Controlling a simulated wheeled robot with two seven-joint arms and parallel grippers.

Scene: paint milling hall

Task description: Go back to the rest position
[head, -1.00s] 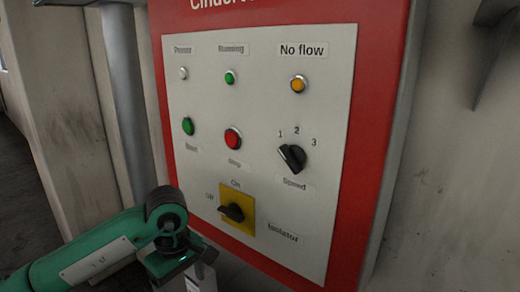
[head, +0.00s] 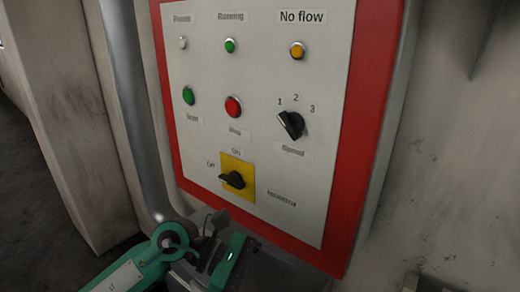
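The control panel (head: 320,150) is a pale plate in a red frame on the wall. Its yellow isolator (head: 246,194) has a black handle lying roughly sideways, its narrow end towards the Off label. The black speed knob (head: 291,125) points up-left towards 1. My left gripper (head: 222,262) is low in the head view, below the isolator and apparently clear of it. My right gripper is not in view.
The panel also has a green start button (head: 189,95), a red stop button (head: 233,107) and several lamps, including an amber No flow lamp (head: 297,50). A grey pipe (head: 128,110) runs upright to the left. Bare wall (head: 450,170) lies to the right.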

